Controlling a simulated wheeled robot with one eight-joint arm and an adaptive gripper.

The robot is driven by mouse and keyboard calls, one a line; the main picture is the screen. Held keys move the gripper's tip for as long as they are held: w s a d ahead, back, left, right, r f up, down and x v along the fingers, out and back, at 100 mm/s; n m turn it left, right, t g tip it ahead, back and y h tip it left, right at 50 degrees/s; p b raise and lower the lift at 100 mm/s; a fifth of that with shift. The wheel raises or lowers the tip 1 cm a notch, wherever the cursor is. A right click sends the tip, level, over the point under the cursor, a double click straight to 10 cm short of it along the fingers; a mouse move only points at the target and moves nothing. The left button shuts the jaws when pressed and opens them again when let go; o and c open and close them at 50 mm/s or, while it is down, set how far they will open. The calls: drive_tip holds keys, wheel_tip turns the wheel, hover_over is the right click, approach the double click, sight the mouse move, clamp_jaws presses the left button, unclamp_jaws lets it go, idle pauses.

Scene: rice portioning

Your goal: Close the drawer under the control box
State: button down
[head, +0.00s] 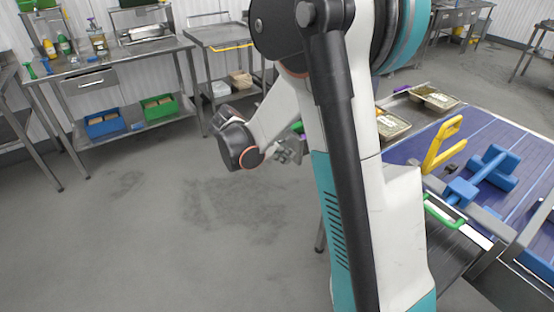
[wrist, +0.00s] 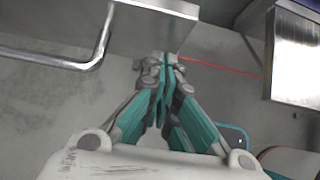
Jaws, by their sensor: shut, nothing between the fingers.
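In the wrist view my gripper (wrist: 164,68) is shut, with nothing between its fingers. Its fingertips are close to the lower edge of a grey metal panel (wrist: 140,28); I cannot tell whether they touch it. A bent metal bar (wrist: 62,57) runs beside this panel at the upper left. I cannot tell whether the panel is part of the drawer. In the head view my gripper (head: 289,152) is partly hidden behind my arm, left of the conveyor. I cannot make out the control box or the drawer under it for sure; my arm covers much of the middle.
A steel box-like part (wrist: 294,60) is at the upper right of the wrist view, with a thin red line beside it. A steel table (head: 75,68) stands at left. The floor between is clear.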

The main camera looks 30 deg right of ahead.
drive_tip(key=shift+d, duration=0.1)
drive_tip(key=d, duration=1.1)
drive_tip(key=shift+w, duration=0.2)
drive_tip(key=shift+d, duration=0.1)
